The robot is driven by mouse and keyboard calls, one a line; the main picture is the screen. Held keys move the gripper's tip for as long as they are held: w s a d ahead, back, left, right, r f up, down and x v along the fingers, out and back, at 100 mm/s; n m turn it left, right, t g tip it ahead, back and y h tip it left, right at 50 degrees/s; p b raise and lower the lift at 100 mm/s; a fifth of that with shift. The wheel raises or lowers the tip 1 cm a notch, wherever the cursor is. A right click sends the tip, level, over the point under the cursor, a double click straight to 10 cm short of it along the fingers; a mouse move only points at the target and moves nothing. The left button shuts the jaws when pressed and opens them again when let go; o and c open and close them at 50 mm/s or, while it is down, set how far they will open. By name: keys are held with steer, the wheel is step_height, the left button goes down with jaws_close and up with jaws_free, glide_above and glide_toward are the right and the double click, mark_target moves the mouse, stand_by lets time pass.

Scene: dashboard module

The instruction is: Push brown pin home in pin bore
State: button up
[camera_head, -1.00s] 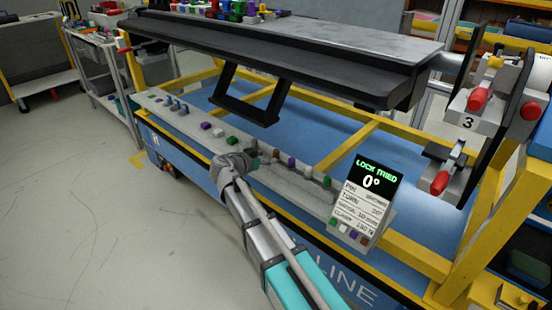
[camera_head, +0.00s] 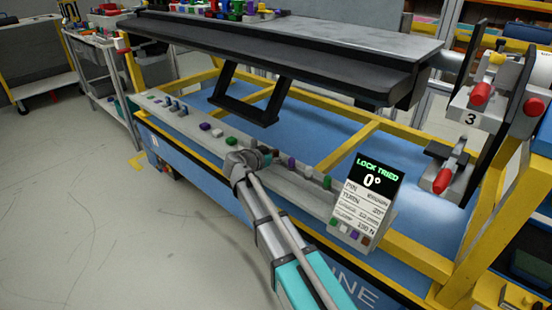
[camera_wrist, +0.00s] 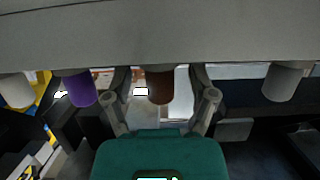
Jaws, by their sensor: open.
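The brown pin (camera_wrist: 160,87) is in the middle of the wrist view, its body projecting from the grey rail (camera_wrist: 160,38). My gripper (camera_wrist: 160,78) is open, with one finger on each side of the pin and a visible gap at both sides. Whether the fingertips touch the rail is unclear. In the head view my gripper (camera_head: 266,158) is at the sloped grey rail (camera_head: 254,158), with the brown pin (camera_head: 277,153) just beyond it. The bore around the pin and the pin's depth in it are hidden.
A purple pin (camera_wrist: 82,90) and a white pin (camera_wrist: 15,90) stand left of the brown one in the wrist view, another white pin (camera_wrist: 283,82) to the right. A display (camera_head: 368,195) reading "LOCK TRIED 0°" stands at the rail's right end. A black beam (camera_head: 280,65) hangs above.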

mark_target(276, 150)
jaws_close()
stand_by(0.5)
steer(key=shift+r, duration=0.1)
step_height(276, 150, up, 3)
steer(key=p, duration=0.3)
steer(key=shift+r, duration=0.1)
steer(key=s+a+r+p, duration=0.2)
steer(key=s+r+p, duration=0.7)
steer(key=s, duration=0.5)
steer(key=shift+r+p, duration=0.3)
steer(key=shift+p, duration=0.2)
stand_by(0.5)
